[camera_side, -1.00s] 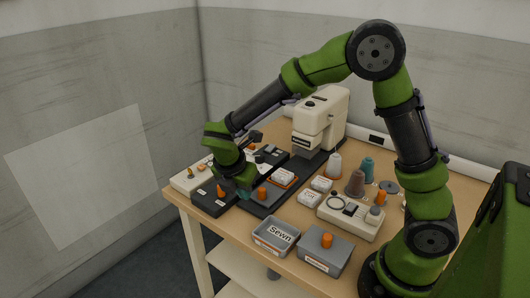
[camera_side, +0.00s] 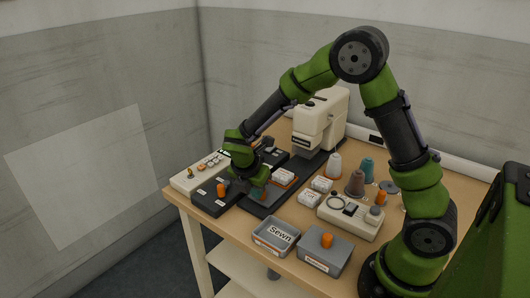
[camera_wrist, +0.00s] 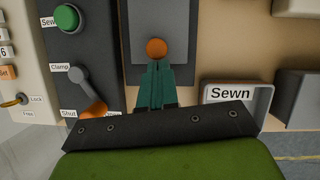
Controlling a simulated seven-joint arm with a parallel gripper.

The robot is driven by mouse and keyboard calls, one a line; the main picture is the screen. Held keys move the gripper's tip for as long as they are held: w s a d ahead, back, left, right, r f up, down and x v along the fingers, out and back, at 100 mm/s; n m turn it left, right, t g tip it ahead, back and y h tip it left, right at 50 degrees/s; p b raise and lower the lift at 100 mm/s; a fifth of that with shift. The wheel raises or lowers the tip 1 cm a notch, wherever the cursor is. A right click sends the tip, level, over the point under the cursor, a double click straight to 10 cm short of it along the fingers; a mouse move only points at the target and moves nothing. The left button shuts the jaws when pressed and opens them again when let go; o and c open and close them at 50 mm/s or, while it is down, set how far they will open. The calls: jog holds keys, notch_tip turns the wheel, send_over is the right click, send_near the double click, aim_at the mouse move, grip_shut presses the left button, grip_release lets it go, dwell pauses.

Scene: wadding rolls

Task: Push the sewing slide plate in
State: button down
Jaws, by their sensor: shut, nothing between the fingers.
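The sewing slide plate is a grey plate (camera_wrist: 150,14) with a round orange knob (camera_wrist: 157,48), at the top middle of the wrist view. In the side view it lies in front of the white sewing machine (camera_side: 320,122), partly hidden by my gripper. My gripper (camera_wrist: 157,64) has its teal fingers shut together and empty. The fingertips are right at the near side of the orange knob; I cannot tell whether they touch it. In the side view my gripper (camera_side: 260,190) is low over the plate's near end. A white labelled piece with orange edging (camera_side: 283,177) sits farther along the plate.
A clamp lever with an orange handle (camera_wrist: 93,110) stands left of the plate, beside a "Shut" label. A control box (camera_side: 198,172) is beyond it. A "Sewn" tray (camera_side: 265,243) and a grey box with an orange knob (camera_side: 318,262) stand in front. Spools (camera_side: 355,184) stand right.

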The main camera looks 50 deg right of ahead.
aim_at(286, 173)
jog(key=d, duration=1.4)
jog(key=shift+d, duration=0.35)
jog(key=shift+s, duration=0.1)
